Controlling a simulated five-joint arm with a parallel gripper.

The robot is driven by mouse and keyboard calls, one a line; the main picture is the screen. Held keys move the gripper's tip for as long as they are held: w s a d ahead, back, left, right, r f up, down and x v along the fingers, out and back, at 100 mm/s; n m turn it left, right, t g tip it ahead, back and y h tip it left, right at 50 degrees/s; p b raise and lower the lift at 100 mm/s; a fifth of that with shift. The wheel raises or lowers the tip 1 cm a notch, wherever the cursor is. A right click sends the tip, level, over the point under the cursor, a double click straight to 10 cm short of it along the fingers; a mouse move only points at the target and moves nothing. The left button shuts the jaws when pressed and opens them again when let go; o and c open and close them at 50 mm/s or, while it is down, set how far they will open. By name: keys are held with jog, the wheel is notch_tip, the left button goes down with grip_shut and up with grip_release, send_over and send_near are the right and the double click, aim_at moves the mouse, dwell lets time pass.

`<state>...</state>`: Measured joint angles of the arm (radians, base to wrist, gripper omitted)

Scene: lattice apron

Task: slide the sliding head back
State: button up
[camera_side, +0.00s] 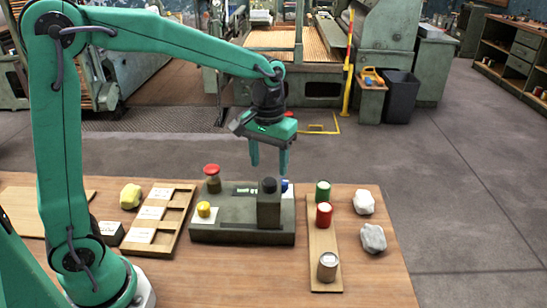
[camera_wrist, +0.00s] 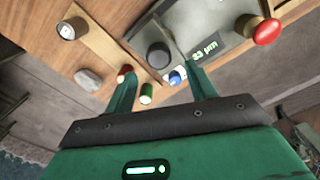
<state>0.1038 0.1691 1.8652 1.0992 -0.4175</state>
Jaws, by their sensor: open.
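The sliding head (camera_side: 269,213) is a dark grey upright block with a black round top, standing toward the right end of a low dark grey base (camera_side: 225,233). In the wrist view, the round black top (camera_wrist: 159,54) shows just beyond the fingers. My gripper (camera_side: 269,172) is open and empty, with its two green fingers pointing down above and behind the head, apart from it as far as I can tell. It also shows in the wrist view (camera_wrist: 158,80).
A red mushroom knob (camera_side: 212,171) and a yellow knob (camera_side: 204,209) stand on the base's left. A small display (camera_wrist: 205,48) reads about 23 µm. Right of the base, a wooden strip (camera_side: 322,248) carries several cans. A wooden tray (camera_side: 177,218) with cards lies left.

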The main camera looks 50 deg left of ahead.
aim_at(270, 180)
jog(key=shift+f, duration=2.35)
grip_shut()
jog(key=s+a, duration=0.6)
jog(key=shift+s+a, duration=0.15)
jog(key=shift+a, duration=0.05)
